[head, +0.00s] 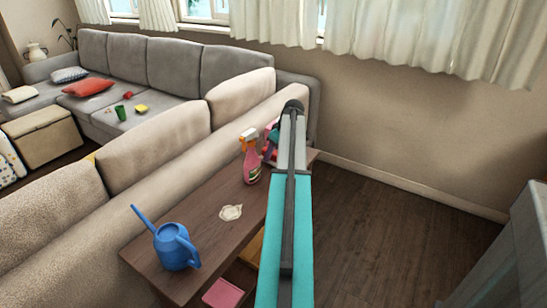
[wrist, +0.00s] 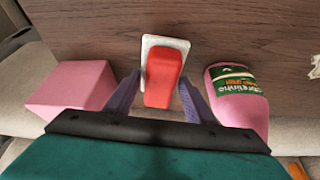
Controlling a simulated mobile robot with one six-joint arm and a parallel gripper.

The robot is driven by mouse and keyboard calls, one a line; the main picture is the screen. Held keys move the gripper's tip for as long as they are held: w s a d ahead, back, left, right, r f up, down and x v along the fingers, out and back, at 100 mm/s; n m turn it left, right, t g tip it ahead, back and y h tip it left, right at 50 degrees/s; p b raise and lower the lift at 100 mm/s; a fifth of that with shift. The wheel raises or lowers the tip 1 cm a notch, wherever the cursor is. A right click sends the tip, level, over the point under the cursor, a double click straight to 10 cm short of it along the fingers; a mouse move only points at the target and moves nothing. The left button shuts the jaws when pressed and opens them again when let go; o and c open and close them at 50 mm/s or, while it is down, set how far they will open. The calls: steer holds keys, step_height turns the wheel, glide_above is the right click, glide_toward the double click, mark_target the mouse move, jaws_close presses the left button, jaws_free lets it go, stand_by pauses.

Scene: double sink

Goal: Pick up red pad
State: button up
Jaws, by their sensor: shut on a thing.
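The red pad (wrist: 165,78) has a red raised body on a white base (wrist: 152,45). In the wrist view it lies between the two purple fingers of my gripper (wrist: 160,76), which are shut on it. Below it is the brown wooden top of the console table (wrist: 225,25); I cannot tell whether the pad touches the wood. In the head view my teal arm reaches to the table's far end, and my gripper (head: 270,142) is partly hidden behind the arm and the spray bottle.
A pink spray bottle (head: 251,160) stands close beside my gripper, at its right in the wrist view (wrist: 238,92). A pink block (wrist: 75,85) is close on the left there. A blue watering can (head: 172,245) and white doily (head: 230,212) are on the near tabletop. Sofa backs border it.

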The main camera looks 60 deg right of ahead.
step_height(320, 180, up, 8)
steer(key=shift+r, duration=0.2)
stand_by(0.6)
